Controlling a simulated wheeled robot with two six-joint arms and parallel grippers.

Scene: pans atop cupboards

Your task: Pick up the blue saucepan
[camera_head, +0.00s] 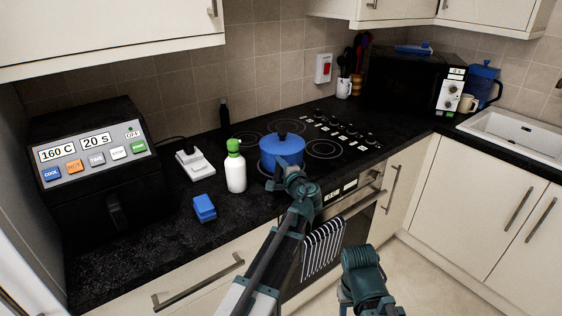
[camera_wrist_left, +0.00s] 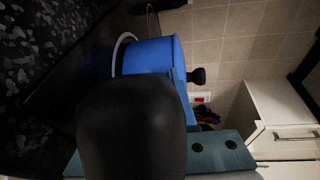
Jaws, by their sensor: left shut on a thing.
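The blue saucepan (camera_head: 282,148) with a blue lid and dark knob is on the black hob, near its front left. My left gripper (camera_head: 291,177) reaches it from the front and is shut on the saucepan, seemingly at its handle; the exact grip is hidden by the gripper. In the left wrist view the saucepan (camera_wrist_left: 152,57) shows sideways, close beyond a dark rounded shape that covers the middle. I cannot tell whether the saucepan is raised off the hob. My right gripper (camera_head: 362,268) is low in front of the oven, away from the counter; its fingertips do not show clearly.
A white bottle with a green cap (camera_head: 235,170) stands just left of the saucepan. A blue sponge (camera_head: 204,208) lies on the counter. An air fryer (camera_head: 100,170) fills the left. A microwave (camera_head: 410,82) and sink (camera_head: 515,130) are at right. Wall cupboards (camera_head: 110,30) hang above.

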